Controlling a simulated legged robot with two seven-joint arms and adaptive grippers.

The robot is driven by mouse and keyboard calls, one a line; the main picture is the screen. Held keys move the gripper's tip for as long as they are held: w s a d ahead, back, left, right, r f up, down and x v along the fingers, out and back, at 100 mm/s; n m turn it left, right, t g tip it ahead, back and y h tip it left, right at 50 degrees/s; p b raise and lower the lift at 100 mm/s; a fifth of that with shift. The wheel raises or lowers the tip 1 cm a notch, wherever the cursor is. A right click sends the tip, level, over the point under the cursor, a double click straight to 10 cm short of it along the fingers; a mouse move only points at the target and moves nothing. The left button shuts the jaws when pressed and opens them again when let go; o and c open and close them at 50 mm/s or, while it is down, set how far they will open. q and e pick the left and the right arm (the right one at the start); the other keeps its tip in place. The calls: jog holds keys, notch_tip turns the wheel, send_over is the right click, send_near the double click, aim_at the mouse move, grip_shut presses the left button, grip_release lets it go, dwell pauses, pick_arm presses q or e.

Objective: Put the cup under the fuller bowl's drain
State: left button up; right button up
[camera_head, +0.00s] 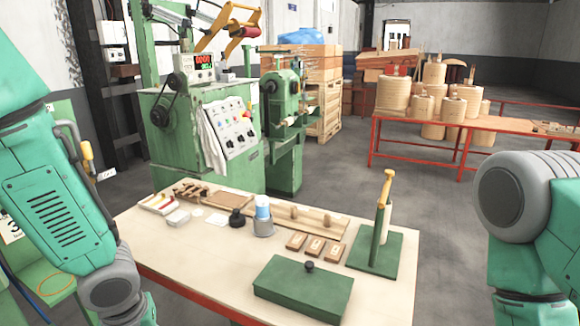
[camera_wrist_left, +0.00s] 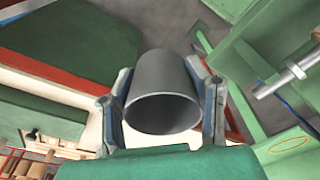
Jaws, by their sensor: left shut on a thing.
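A plain grey cup (camera_wrist_left: 165,75) shows in the left wrist view with its open rim toward the camera. My left gripper (camera_wrist_left: 160,97) is shut on it, a finger on each side. In the head view my left arm runs down the left edge, and its gripper and the cup are out of sight. A green stand (camera_wrist_left: 292,165) with an orange ring marked on it is right of the cup in the wrist view. A metal pipe (camera_wrist_left: 285,80) sticks out above the ring. No bowl shows clearly, so fill levels cannot be told. My right gripper is out of view.
The workbench (camera_head: 190,285) carries a green lidded box (camera_head: 303,287), a green post stand (camera_head: 385,225), a blue-and-white cup stack (camera_head: 262,208) and small wooden pieces. The green ringed stand (camera_head: 62,299) is left of the bench. A green machine (camera_head: 195,135) stands behind.

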pick_arm(q)
jog(key=shift+s+d+f+m+b, duration=0.2)
jog(key=shift+s+f+m+b, duration=0.1)
jog(key=shift+f+m, duration=0.2)
jog(key=shift+s+d+f+m+b, duration=0.15)
jog(key=shift+f+m+b, duration=0.1)
jog(key=shift+f+m, duration=0.2)
jog(key=shift+s+d+f+m+h+b, duration=0.2)
jog(key=shift+s+f+m+b, duration=0.1)
jog(key=shift+m, duration=0.3)
jog(key=shift+s+d+f+m+h+b, duration=0.2)
jog(key=shift+m+b, duration=0.1)
jog(key=shift+m, duration=0.25)
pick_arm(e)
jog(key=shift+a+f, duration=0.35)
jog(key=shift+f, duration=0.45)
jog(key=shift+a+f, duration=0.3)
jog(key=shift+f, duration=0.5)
